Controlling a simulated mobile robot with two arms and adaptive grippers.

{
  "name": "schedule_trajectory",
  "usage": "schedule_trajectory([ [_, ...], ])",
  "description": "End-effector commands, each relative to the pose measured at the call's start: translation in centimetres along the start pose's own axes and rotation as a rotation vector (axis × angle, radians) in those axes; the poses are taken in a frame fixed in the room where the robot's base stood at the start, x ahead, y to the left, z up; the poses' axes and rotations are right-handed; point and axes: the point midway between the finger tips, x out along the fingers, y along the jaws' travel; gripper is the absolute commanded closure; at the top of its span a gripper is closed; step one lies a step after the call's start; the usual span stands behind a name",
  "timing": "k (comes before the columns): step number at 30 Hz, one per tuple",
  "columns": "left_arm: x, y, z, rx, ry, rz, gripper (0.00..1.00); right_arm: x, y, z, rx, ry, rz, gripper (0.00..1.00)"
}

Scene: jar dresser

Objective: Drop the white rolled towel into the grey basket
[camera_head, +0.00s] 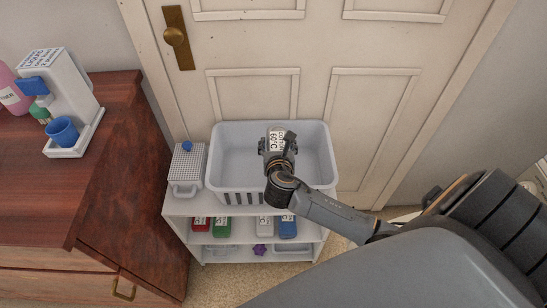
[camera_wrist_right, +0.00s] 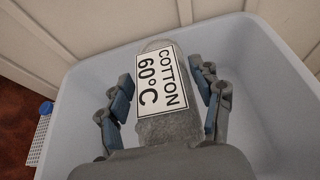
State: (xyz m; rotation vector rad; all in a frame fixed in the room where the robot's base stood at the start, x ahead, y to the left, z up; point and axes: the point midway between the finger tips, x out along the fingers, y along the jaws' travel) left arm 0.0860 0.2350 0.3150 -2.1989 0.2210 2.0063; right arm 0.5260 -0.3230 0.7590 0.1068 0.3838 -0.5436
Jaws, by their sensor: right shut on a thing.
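The white rolled towel (camera_head: 276,132) has a label reading "COTTON 60°C"; it looks pale grey in the right wrist view (camera_wrist_right: 166,125). My right gripper (camera_head: 278,146) is shut on it, with one finger on each side of the roll. The towel is over the inside of the grey basket (camera_head: 228,178), an open pale tub with a slotted front, standing on a white shelf unit. Its exact height above the basket floor is hard to tell. The part of the basket behind my gripper and arm is hidden. My left gripper is not in view.
A small lidded box (camera_head: 187,168) with a blue knob stands left of the basket on the shelf unit (camera_head: 195,206). Several coloured items sit on the lower shelves. A wooden dresser (camera_head: 120,140) holds a blue cup (camera_head: 62,131) and dispenser. A door (camera_head: 250,45) is close behind.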

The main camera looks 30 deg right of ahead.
Motion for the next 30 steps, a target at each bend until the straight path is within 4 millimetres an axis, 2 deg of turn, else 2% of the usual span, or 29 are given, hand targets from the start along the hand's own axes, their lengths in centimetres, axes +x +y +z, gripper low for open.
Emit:
schedule_trajectory([
  [2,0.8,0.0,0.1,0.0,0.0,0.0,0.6,0.2,0.0,-0.5,0.001,-0.002,0.001,0.72],
  [11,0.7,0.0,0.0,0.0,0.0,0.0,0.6,0.2,0.0,-0.3,0.001,-0.001,0.001,0.72],
  [12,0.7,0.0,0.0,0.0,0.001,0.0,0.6,0.2,0.0,-0.3,0.001,-0.002,0.001,0.27],
  [15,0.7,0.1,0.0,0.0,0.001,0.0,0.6,0.2,0.0,-0.4,0.001,-0.001,0.001,0.08],
  [25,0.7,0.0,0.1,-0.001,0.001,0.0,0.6,0.1,0.0,-0.5,0.0,0.001,0.001,0.08],
  [30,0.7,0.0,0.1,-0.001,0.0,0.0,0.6,-1.3,0.1,-0.5,0.0,0.001,0.003,0.08],
])
